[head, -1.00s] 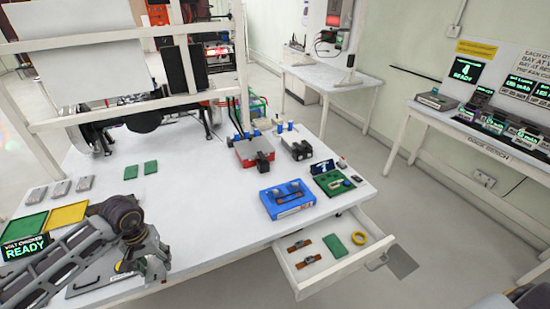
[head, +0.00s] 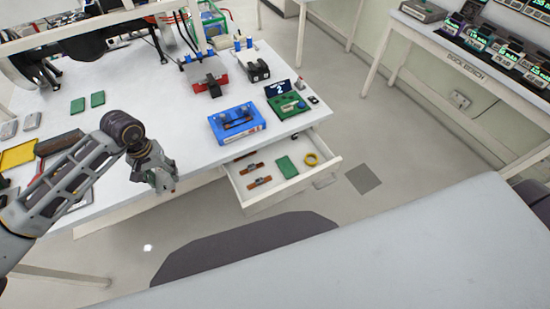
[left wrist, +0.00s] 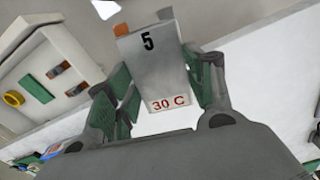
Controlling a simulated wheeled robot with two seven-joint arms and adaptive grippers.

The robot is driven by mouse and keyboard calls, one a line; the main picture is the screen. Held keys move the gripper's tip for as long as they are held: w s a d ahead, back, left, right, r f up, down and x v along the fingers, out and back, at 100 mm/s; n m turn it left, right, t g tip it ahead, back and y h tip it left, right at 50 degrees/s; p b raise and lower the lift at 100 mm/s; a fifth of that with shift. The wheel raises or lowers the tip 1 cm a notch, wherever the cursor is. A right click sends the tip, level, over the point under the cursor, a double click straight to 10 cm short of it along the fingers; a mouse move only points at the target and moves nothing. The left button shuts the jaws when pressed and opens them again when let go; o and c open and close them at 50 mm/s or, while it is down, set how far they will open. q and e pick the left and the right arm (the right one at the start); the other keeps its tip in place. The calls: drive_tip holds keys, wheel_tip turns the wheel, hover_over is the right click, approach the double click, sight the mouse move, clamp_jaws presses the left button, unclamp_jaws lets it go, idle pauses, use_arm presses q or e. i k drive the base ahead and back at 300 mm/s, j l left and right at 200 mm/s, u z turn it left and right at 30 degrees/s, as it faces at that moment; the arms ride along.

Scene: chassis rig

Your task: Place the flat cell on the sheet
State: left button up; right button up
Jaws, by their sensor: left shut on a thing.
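My left gripper (head: 158,178) is over the front edge of the white bench, left of the open drawer. In the left wrist view the left gripper (left wrist: 157,82) is shut on a silver-grey flat cell (left wrist: 152,62) marked "5" and "30 C". In the head view the held cell is too hard to make out. A yellow sheet (head: 16,156) and a dark brown sheet (head: 60,143) lie at the bench's left, partly behind my left arm. I cannot tell which sheet is meant. My right gripper is not in view.
Grey flat cells (head: 32,121) and two green pieces (head: 96,99) lie behind the sheets. A blue box (head: 237,123) stands by the front edge. The open drawer (head: 237,190) juts out below, holding several small items. The bench middle is clear.

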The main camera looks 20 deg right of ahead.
sight(287, 167)
drive_tip(key=l+z, duration=0.2)
drive_tip(key=l, duration=1.4)
